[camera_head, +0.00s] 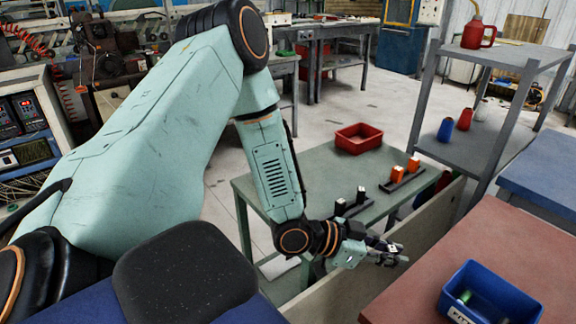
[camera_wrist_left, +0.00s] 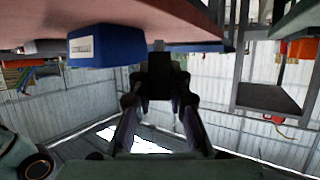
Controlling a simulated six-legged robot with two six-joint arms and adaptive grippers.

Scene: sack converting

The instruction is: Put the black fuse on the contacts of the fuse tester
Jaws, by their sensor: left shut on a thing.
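My left gripper (camera_head: 388,254) reaches over the gap between the green table and the red-topped table, just beyond a low board. In the left wrist view, the left gripper (camera_wrist_left: 158,100) is shut on a dark block, which I take to be the black fuse (camera_wrist_left: 160,78). In the head view the fuse is small and mostly lost among the fingers. Two dark blocks with pale tops (camera_head: 350,202) stand in a black strip on the green table. I cannot make out the fuse tester or its contacts for certain. My right gripper is not in view.
The green table (camera_head: 322,165) also holds a red tray (camera_head: 358,138) and a rack with orange blocks (camera_head: 403,176). A blue bin (camera_head: 490,296) stands on the red-topped table (camera_head: 490,240). A board (camera_head: 345,292) runs between the tables. A grey shelf (camera_head: 470,150) stands behind.

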